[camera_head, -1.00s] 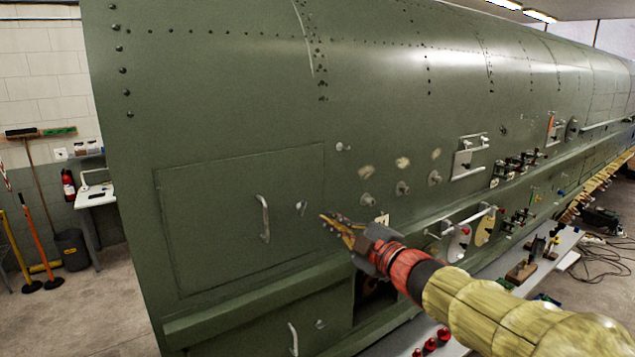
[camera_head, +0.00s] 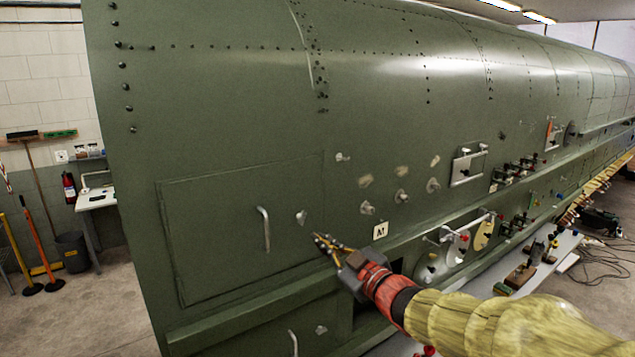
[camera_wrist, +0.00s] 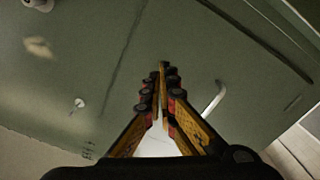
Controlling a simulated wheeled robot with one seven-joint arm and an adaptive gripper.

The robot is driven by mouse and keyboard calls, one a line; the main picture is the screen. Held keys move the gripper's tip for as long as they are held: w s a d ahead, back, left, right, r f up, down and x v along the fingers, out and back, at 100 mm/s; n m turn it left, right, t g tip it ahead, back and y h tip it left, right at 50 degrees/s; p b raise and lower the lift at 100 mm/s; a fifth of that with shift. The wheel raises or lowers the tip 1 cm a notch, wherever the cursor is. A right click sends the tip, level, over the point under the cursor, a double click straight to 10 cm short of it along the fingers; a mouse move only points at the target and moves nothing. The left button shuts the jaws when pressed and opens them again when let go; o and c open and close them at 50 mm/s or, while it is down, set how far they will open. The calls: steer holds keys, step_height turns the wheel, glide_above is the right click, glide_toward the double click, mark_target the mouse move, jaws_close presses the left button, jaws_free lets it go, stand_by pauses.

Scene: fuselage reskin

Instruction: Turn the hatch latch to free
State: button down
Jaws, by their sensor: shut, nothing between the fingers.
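The hatch (camera_head: 215,265) is a green panel low on the green fuselage side, and it lies flush. Its latch (camera_head: 301,217) is a small pale metal piece near the hatch's right edge, beside the upright bar handle (camera_head: 264,229). My gripper (camera_head: 318,238) is shut and empty, just below and right of the latch in the head view, with a gap in the picture. In the wrist view my fingers (camera_wrist: 163,68) point at the hatch, and the handle (camera_wrist: 214,99) is to their right. The latch is not clearly visible there; my fingers may hide it.
A small stud (camera_head: 342,157) and several round fittings (camera_head: 367,208) stick out right of the hatch. A label plate (camera_head: 380,231) sits below them. A lower panel has another handle (camera_head: 293,342). A ledge (camera_head: 240,308) runs under the hatch. The surface above is clear.

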steer(key=x, duration=0.4)
steer(key=shift+w+a+r+b, duration=0.15)
steer(key=shift+w+r+b, duration=0.05)
steer(key=shift+b, duration=0.2)
steer(key=shift+r, duration=0.35)
steer(key=shift+w+d+r+b, duration=0.25)
steer(key=shift+d+r+b, duration=0.15)
steer(key=shift+b, duration=0.25)
stand_by(0.7)
steer(key=shift+d+f, duration=0.15)
